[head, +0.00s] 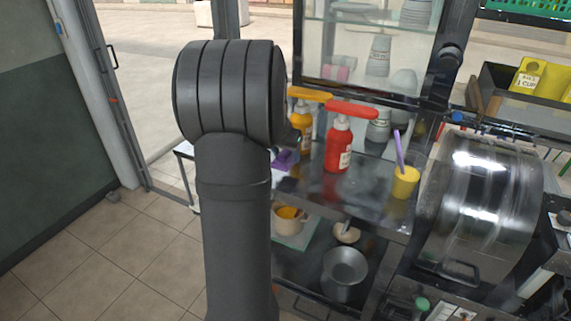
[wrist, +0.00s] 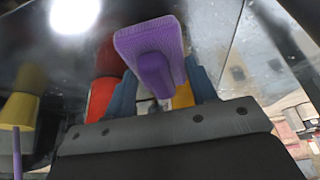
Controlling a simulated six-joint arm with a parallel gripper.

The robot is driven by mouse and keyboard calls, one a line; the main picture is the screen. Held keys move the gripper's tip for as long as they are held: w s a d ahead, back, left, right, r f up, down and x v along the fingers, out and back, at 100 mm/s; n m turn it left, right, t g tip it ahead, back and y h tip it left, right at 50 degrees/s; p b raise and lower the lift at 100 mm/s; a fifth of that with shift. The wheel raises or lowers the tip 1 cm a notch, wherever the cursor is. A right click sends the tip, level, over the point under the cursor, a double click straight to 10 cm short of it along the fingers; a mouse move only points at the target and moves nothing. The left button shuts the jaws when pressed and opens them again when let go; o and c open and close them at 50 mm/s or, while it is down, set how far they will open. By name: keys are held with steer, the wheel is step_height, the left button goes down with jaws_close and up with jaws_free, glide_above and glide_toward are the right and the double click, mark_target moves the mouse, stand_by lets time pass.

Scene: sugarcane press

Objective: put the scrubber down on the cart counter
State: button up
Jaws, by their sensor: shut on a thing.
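The purple scrubber (wrist: 150,42) fills the upper middle of the wrist view, between the blue fingers of my gripper (wrist: 160,85), which are shut on it. In the head view the scrubber (head: 285,160) shows as a small purple patch just right of my arm, at the left end of the cart counter (head: 345,188). My arm hides most of my gripper there. The counter is dark and shiny, and it also shows in the wrist view (wrist: 62,60). I cannot tell whether the scrubber touches it.
A red pump bottle (head: 338,148) and an orange-yellow one (head: 301,130) stand close right of the scrubber. A yellow cup (head: 404,182) with a purple stick is farther right, before a metal drum (head: 485,190). A glass case (head: 365,45) stands behind. Bowls sit on the shelf below.

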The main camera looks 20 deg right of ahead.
steer(key=shift+w+a+f, duration=0.15)
steer(key=shift+w, duration=0.05)
steer(key=shift+f, duration=1.95)
steer(key=shift+f, duration=0.15)
steer(key=o, duration=0.9)
steer(key=shift+o, duration=0.2)
steer(key=shift+a+r, duration=0.1)
steer(key=shift+r, duration=0.45)
steer(key=v, duration=1.1)
steer(key=shift+s, duration=0.15)
